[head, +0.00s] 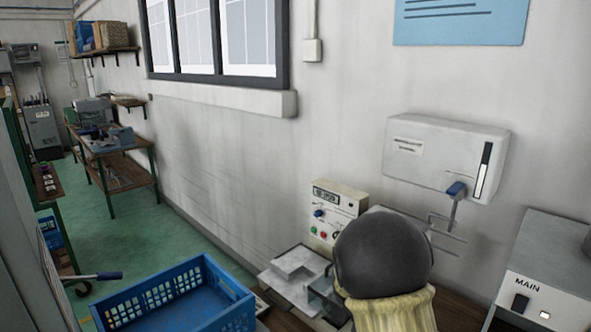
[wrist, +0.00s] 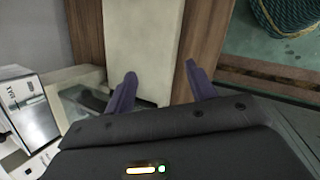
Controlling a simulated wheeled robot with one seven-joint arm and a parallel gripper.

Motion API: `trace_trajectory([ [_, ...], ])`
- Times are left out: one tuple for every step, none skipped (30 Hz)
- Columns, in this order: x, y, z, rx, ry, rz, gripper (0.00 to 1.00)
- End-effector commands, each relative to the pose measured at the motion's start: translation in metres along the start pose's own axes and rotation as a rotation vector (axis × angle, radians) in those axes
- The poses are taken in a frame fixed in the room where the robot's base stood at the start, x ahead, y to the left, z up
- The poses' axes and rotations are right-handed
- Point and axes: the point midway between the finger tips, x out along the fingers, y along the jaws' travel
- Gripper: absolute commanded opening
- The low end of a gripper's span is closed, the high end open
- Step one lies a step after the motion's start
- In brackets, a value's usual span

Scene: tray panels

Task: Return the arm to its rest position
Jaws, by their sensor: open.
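My gripper (wrist: 161,82) shows in the wrist view with its two purple fingers spread apart and nothing between them. A pale flat-topped object (wrist: 143,40) lies beyond the fingers, on or by a brown wooden surface (wrist: 190,40); I cannot tell the distance. In the head view my arm (head: 382,262), a dark rounded joint with a yellowish sleeve, rises at the bottom right of centre. It hides part of the bench behind it, and the fingers cannot be made out in that view.
A control box (head: 333,212) with knob and buttons stands behind a grey tray (head: 297,277). A box marked MAIN (head: 545,275) stands right. A blue crate (head: 170,295) is front left. Green floor (head: 145,225) is open beyond.

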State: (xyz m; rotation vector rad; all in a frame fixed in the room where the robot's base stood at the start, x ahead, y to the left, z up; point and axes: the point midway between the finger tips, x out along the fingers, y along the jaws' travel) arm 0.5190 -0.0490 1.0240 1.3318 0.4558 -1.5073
Motion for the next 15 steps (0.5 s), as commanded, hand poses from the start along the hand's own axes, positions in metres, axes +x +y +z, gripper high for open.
trace_trajectory([
  [-0.007,-0.014,0.008,0.099,0.046,-0.036,0.56],
  [-0.011,-0.023,0.011,0.16,0.07,-0.058,0.56],
  [-0.017,-0.035,0.015,0.241,0.103,-0.087,0.56],
  [-0.021,-0.043,0.018,0.301,0.124,-0.109,0.56],
  [-0.026,-0.052,0.021,0.362,0.146,-0.13,0.56],
  [-0.032,-0.063,0.025,0.441,0.172,-0.157,0.56],
  [-0.036,-0.072,0.028,0.501,0.19,-0.178,0.56],
  [-0.041,-0.08,0.031,0.561,0.208,-0.197,0.56],
  [-0.047,-0.091,0.035,0.64,0.229,-0.224,0.56],
  [-0.052,-0.1,0.038,0.699,0.244,-0.243,0.56],
  [-0.056,-0.108,0.041,0.758,0.257,-0.261,0.56],
  [-0.062,-0.118,0.045,0.832,0.273,-0.284,0.56],
  [-0.065,-0.125,0.047,0.885,0.283,-0.3,0.56],
  [-0.068,-0.132,0.05,0.933,0.291,-0.314,0.56],
  [-0.072,-0.14,0.052,0.989,0.301,-0.329,0.56],
])
